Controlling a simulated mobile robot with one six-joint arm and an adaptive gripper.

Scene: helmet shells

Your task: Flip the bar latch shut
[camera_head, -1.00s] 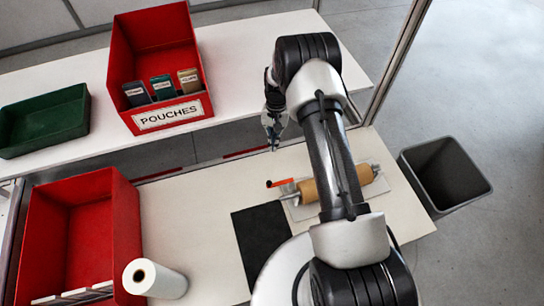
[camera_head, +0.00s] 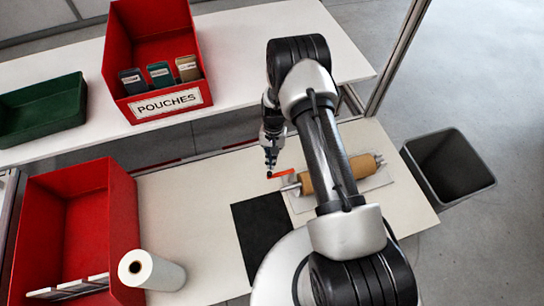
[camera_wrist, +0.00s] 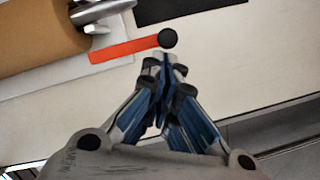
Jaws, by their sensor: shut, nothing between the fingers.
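The bar latch is an orange-red bar (camera_head: 282,173) with a dark round knob at its left end, beside a brown roll (camera_head: 341,174) on a metal holder. In the wrist view the bar (camera_wrist: 125,49) runs from the holder's metal end to the black knob (camera_wrist: 168,39). My gripper (camera_head: 270,168) is shut and empty, pointing down at the knob end. In the wrist view my gripper's fingertips (camera_wrist: 165,62) are together just below the knob. I cannot tell whether they touch it. My arm hides part of the roll's holder.
A black mat (camera_head: 262,235) lies left of the holder on the white table. A red pouches box (camera_head: 115,70) and green tray (camera_head: 45,120) sit on the back shelf. A grey bin (camera_head: 455,170) is at the right.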

